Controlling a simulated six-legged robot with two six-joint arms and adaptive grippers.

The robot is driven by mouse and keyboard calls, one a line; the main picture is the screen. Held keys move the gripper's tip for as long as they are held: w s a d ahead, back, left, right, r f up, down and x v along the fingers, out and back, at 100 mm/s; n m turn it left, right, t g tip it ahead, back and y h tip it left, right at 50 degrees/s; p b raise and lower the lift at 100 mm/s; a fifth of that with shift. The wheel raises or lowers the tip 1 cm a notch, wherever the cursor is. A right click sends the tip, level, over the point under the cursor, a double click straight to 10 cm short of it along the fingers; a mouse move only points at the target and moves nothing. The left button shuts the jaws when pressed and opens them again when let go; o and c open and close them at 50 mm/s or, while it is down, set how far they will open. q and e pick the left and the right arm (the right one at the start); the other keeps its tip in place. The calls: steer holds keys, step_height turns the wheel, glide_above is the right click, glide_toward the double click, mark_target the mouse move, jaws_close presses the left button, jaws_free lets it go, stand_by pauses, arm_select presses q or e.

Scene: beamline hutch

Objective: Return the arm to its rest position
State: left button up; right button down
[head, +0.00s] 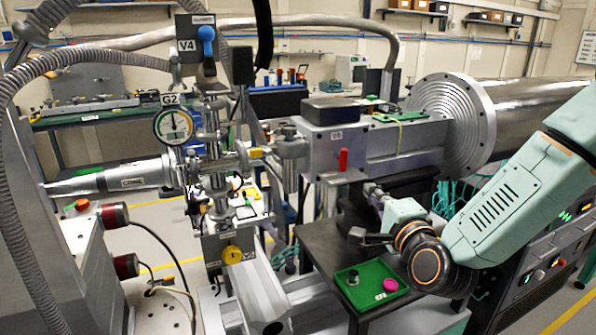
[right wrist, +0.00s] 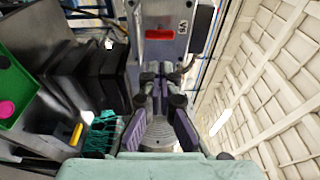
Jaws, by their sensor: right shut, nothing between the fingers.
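My right arm (head: 505,205), pale green with a dark wrist joint, reaches in from the right of the head view. Its gripper (head: 372,190) is beside the grey box-shaped chamber, below and right of the red handle (head: 343,159). In the right wrist view the gripper (right wrist: 160,72) is shut and empty, its fingertips together. It points towards the chamber face with the red handle (right wrist: 160,33); whether the tips touch anything cannot be told. My left gripper is not in view.
A green tray (head: 347,296) with a pink round piece (head: 390,285) lies on the dark table (head: 322,240) below my wrist. Valves, a gauge (head: 173,127) and hoses fill the left. A ribbed flange (head: 452,122) stands behind my arm. Teal cables (head: 447,197) hang close by.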

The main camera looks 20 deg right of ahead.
steer(key=s+a+f+n+g+y+b, duration=0.1)
steer(key=s+a+f+n+g+b, duration=0.25)
steer(key=f, duration=0.65)
steer(key=s+a+f+n+g+y+b, duration=0.1)
steer(key=s+a+f+n+g, duration=0.15)
steer(key=s+f+n, duration=0.5)
steer(key=s+a+f+n+g+y+b, duration=0.1)
steer(key=a+f+n+g+b, duration=0.2)
steer(key=f, duration=0.8)
steer(key=s+a+f+n+g+b, duration=0.2)
steer(key=s+f+n+g+b, duration=0.3)
steer(key=s+f, duration=1.7)
steer(key=s+g+b, duration=0.2)
steer(key=g+b, duration=0.1)
steer(key=shift+f+g+h, duration=0.15)
steer(key=shift+g+h, duration=0.25)
steer(key=shift+w, duration=0.15)
